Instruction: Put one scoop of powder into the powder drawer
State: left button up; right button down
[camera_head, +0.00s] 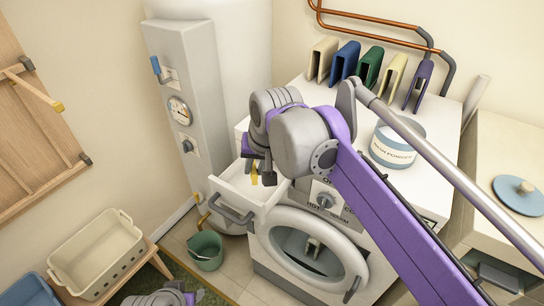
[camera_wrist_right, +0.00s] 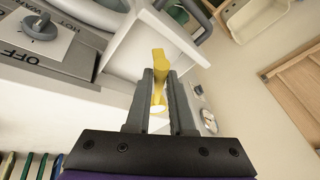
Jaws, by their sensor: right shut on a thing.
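My right gripper (camera_head: 258,178) is over the open powder drawer (camera_head: 232,190) at the washing machine's upper left. In the right wrist view the right gripper (camera_wrist_right: 160,100) is shut on a yellow scoop (camera_wrist_right: 158,62). The scoop (camera_head: 254,176) shows in the head view as a small yellow piece below the fingers, at the drawer. The drawer (camera_wrist_right: 128,55) also shows in the wrist view. I cannot tell whether the scoop holds powder. The wash powder tub (camera_head: 397,146) stands on the machine's top, partly behind my right arm. My left gripper's jaws are not visible.
The washing machine's round door (camera_head: 348,262) is below the drawer. Several coloured boxes (camera_head: 346,60) line the machine's back edge. A blue lid (camera_head: 518,194) lies on the right counter. A green bucket (camera_head: 206,250) and cream basket (camera_head: 97,255) stand to the left.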

jog(key=shift+w+a+f, duration=0.2)
jog(key=shift+w, duration=0.05)
jog(key=shift+s+r, duration=0.15)
jog(key=shift+s, duration=0.25)
jog(key=shift+w+d+f+y, duration=0.2)
jog(key=shift+d+f+y, duration=0.05)
jog(key=shift+f+y, duration=0.35)
pick_arm(q)
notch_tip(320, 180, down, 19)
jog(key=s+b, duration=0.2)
jog(key=b, duration=1.4)
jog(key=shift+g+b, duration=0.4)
pick_arm(e)
jog(key=d+f+m+t+y, duration=0.1)
jog(key=m+t+y, duration=0.2)
jog(key=m+y, duration=0.1)
jog(key=f+m+t+y, duration=0.2)
jog(key=m+t+y, duration=0.1)
jog(key=m+y, duration=0.2)
jog(key=d+f+m+t+y, duration=0.1)
jog(key=f+m+t+y, duration=0.1)
jog(key=m+y, duration=0.3)
jog(key=shift+s+d+t+y, duration=0.1)
jog(key=shift+d+t+y, duration=0.2)
jog(key=shift+t+y, duration=0.55)
jog(key=shift+g+y, duration=0.25)
